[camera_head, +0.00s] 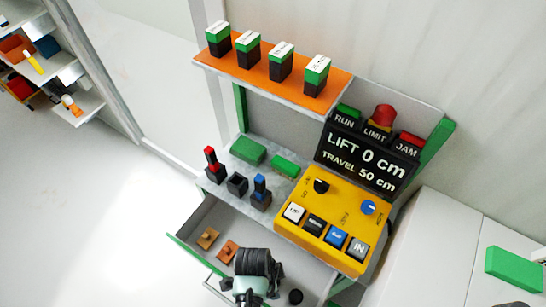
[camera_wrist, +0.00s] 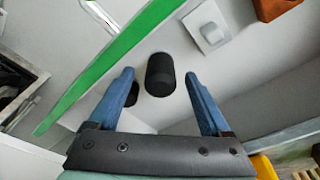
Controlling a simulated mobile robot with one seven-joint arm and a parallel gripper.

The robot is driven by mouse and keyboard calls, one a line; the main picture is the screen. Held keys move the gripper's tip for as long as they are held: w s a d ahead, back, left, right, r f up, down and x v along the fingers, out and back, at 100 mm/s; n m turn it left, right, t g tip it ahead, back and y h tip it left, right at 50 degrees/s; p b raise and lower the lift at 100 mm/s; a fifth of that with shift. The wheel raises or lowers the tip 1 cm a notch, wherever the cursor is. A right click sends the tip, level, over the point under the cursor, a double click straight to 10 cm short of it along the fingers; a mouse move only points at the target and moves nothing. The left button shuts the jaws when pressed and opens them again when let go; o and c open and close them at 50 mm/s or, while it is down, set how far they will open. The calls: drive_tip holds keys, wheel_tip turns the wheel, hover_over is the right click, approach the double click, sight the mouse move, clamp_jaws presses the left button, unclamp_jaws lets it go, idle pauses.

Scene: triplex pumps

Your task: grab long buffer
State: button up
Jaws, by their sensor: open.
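In the wrist view a black cylinder (camera_wrist: 160,74), the longer of two dark pieces, lies on the pale drawer floor and appears between my fingers. It looks like the long buffer. A second, smaller dark piece (camera_wrist: 132,94) is partly hidden behind the left finger. My gripper (camera_wrist: 160,72) is open, with a blue finger on each side of the cylinder's outline and gaps on both sides. I cannot tell how far above it the fingertips are. In the head view a small black round piece (camera_head: 295,296) sits in the drawer beside my arm, which hides part of the drawer.
The open drawer (camera_head: 196,222) has a green front edge (camera_wrist: 110,65), close to my left finger. Two orange-brown pieces (camera_head: 207,238) and a grey knobbed block (camera_wrist: 208,30) lie in it. A yellow control box (camera_head: 325,222) stands above the drawer, at right.

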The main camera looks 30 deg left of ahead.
drive_tip(key=shift+w+f, duration=0.1)
drive_tip(key=shift+f, duration=0.9)
clamp_jaws()
